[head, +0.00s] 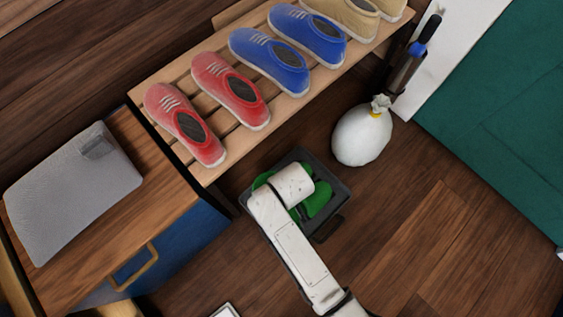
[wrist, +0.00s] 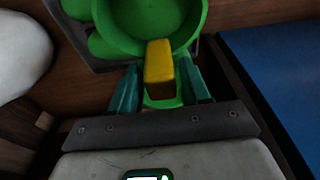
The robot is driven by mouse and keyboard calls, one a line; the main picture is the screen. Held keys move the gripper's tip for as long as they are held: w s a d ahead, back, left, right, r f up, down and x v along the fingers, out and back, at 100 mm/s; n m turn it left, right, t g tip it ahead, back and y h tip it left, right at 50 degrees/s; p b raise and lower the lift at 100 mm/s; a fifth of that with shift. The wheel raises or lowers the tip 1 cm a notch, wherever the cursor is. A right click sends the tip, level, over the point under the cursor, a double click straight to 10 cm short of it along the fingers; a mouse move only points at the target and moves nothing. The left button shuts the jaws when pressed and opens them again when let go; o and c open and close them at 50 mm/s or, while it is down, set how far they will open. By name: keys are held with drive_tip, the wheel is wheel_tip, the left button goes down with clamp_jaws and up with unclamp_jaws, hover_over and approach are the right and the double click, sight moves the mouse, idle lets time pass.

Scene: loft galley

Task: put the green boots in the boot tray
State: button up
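The dark grey boot tray (head: 341,186) lies on the floor, below the shoe bench in the head view. Green boots (head: 318,199) are inside its outline, partly covered by my arm. In the wrist view a green boot (wrist: 190,15) with a round open top and a yellow pull tab (wrist: 159,68) is right at my gripper (wrist: 160,66). The teal fingers stand on either side of the tab, with narrow gaps showing. More green (wrist: 102,45) shows beside it over the tray (wrist: 68,28). My fingers are hidden in the head view. Whether the near boot rests on the tray floor cannot be told.
A slatted bench (head: 218,163) holds red, blue and tan shoes above the tray. A white tied bag (head: 362,137) stands to the right. A blue-fronted cabinet (head: 185,255) with a grey cushion (head: 70,190) is at left. Floor at lower right is clear.

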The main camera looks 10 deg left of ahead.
drive_tip(key=shift+o, duration=1.2)
drive_tip(key=shift+r, duration=0.1)
wheel_tip(320, 180, up, 12)
drive_tip(key=s+d+p, duration=0.1)
drive_tip(key=p, duration=0.5)
drive_tip(key=shift+d, duration=0.25)
